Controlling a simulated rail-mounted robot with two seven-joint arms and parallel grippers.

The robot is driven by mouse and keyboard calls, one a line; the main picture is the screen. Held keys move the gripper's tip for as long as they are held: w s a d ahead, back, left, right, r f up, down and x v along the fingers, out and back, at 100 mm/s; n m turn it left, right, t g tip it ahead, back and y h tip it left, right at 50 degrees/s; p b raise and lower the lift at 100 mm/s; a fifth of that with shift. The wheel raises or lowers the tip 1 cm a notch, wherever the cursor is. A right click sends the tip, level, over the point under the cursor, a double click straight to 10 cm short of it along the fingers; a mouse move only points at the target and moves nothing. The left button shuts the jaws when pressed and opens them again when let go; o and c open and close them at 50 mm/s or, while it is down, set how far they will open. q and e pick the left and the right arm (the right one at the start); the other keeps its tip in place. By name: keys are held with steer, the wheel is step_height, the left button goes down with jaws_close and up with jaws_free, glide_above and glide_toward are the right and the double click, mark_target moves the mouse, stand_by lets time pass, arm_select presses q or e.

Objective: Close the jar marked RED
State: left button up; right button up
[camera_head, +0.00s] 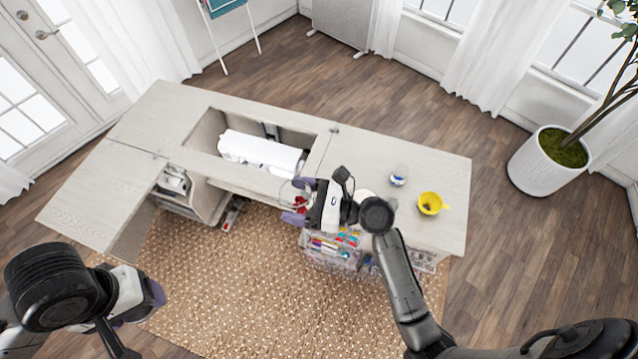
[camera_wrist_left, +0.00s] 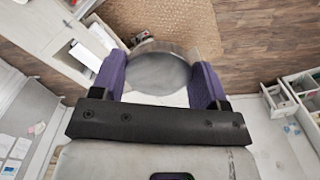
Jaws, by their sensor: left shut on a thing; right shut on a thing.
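My left gripper (camera_head: 143,303) is at the lower left of the head view, away from the cabinet. In the left wrist view (camera_wrist_left: 160,82) its purple fingers are shut on a round grey lid-like disc (camera_wrist_left: 160,72). My right gripper (camera_head: 297,203) is at the front edge of the cabinet top, shut on a small jar with red in it (camera_head: 301,203). The jar is partly hidden by the fingers, and no marking on it is legible. I cannot tell whether its mouth is open.
On the right of the cabinet top (camera_head: 440,165) are a small jar with blue (camera_head: 398,177), a yellow bowl (camera_head: 430,203) and a white round thing (camera_head: 365,196) partly hidden by my right arm. A white sewing machine (camera_head: 258,150) lies in the recess. An open drawer of coloured items (camera_head: 333,243) is below.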

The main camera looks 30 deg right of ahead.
steer(key=w+a+f+n+g+y, duration=0.1)
steer(key=a+n+g+y, duration=0.2)
steer(key=a, duration=0.4)
steer(key=n+g, duration=0.1)
steer(key=g, duration=0.1)
steer(key=shift+a+g, duration=0.25)
steer(key=shift+g, duration=0.05)
steer(key=shift+f, duration=0.1)
arm_select(q)
steer(key=shift+w+r, duration=0.1)
steer(key=shift+r, duration=0.1)
steer(key=w+d+r+m, duration=0.1)
steer(key=d+r+m, duration=0.1)
steer(key=d+r, duration=0.35)
steer(key=w+d+r+m, duration=0.1)
steer(key=w+d+r, duration=0.15)
steer(key=d, duration=0.65)
steer(key=w+d+f, duration=0.1)
steer(key=d, duration=0.4)
steer(key=w+d+f, duration=0.1)
steer(key=w+d, duration=0.1)
steer(key=d, duration=0.3)
steer(key=shift+w+d+f, duration=0.2)
steer(key=shift+w+f, duration=0.05)
steer(key=shift+f, duration=0.15)
